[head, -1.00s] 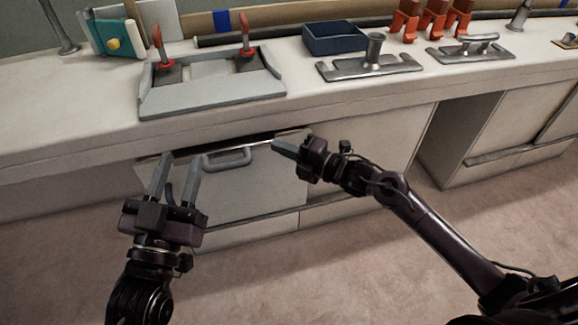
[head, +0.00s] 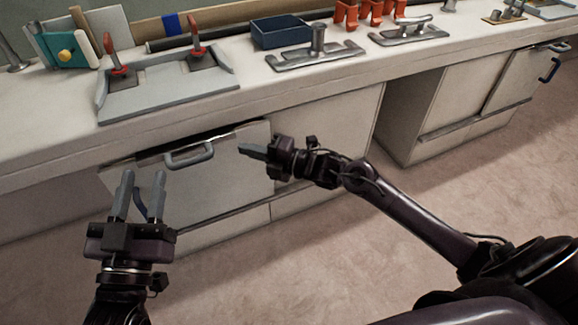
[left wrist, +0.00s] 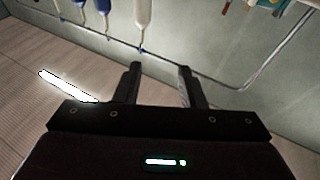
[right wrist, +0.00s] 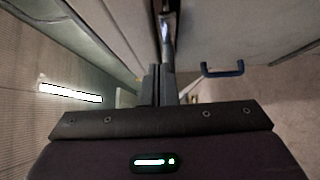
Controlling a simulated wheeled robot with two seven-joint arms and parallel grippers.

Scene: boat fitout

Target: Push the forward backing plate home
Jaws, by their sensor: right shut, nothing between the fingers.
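I cannot tell for sure which part is the forward backing plate. Two metal plates with fittings lie on the bench: a bollard plate (head: 316,55) and a cleat plate (head: 407,33). Below the bench edge, a grey drawer front (head: 205,180) with a grey handle (head: 188,155) shows a dark gap along its top. My left gripper (head: 142,182) is open and empty, low in front of the drawer's left side. My right gripper (head: 246,150) is shut and empty at the drawer front's upper right; contact cannot be told. Its closed fingers show in the right wrist view (right wrist: 163,85).
A grey tray (head: 165,103) with two red-handled tools, a dark blue box (head: 280,31) and several orange clamps (head: 345,14) stand on the bench. A cabinet with a dark blue handle (head: 550,67) is at right. The floor (head: 340,240) in front is clear.

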